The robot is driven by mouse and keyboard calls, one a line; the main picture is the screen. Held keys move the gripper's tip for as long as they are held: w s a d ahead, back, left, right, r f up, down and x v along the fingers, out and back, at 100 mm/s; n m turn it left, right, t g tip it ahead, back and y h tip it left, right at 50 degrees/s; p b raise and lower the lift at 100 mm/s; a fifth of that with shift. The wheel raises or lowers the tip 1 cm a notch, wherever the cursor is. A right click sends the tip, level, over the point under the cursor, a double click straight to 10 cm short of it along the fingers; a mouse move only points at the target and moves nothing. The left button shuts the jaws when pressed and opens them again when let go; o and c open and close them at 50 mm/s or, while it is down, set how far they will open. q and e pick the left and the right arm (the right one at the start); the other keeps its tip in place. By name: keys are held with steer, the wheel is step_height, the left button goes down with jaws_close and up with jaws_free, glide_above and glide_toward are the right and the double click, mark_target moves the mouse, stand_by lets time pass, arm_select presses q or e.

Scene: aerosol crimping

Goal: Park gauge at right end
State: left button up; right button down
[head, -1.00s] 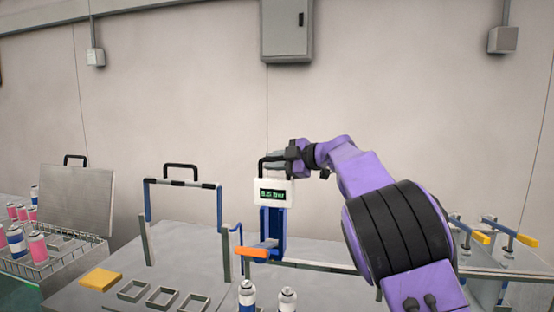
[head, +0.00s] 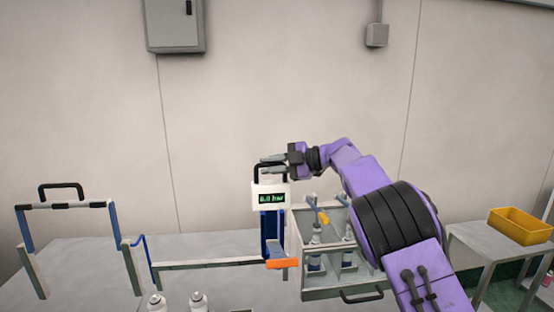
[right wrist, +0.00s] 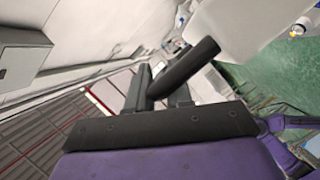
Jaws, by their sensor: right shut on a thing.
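The gauge (head: 269,197) is a white unit with a dark display with green characters, on a blue body, with a black handle on top. It stands upright at the right end of a low rail (head: 205,263) in the head view. An orange lever (head: 282,264) sits low in front of it. My right gripper (head: 273,165) is shut on the gauge's handle from the right; its fingers hide part of it. In the right wrist view a dark bar (right wrist: 188,70), apparently the handle, lies between the fingers (right wrist: 158,95). My left gripper is not in view.
A grey case (head: 340,290) with white cans inside stands right of the gauge, partly behind my right arm. A black-handled frame (head: 65,205) stands at left. Two white cans (head: 198,302) stand at the front edge. A yellow tray (head: 519,226) is on a side table at right.

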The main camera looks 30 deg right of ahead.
steer(key=shift+s+d+r, duration=0.1)
steer(key=shift+d+r, duration=0.15)
steer(key=shift+r, duration=0.05)
steer(key=c, duration=1.1)
jaws_free()
steer(key=shift+d, duration=0.1)
steer(key=shift+d+f, duration=0.2)
steer(key=shift+f, duration=0.05)
steer(key=shift+d, duration=0.1)
steer(key=b+v, duration=0.4)
steer(key=v, duration=0.6)
steer(key=shift+s+d+r, duration=0.1)
steer(key=shift+r, duration=0.05)
steer(key=shift+r, duration=0.1)
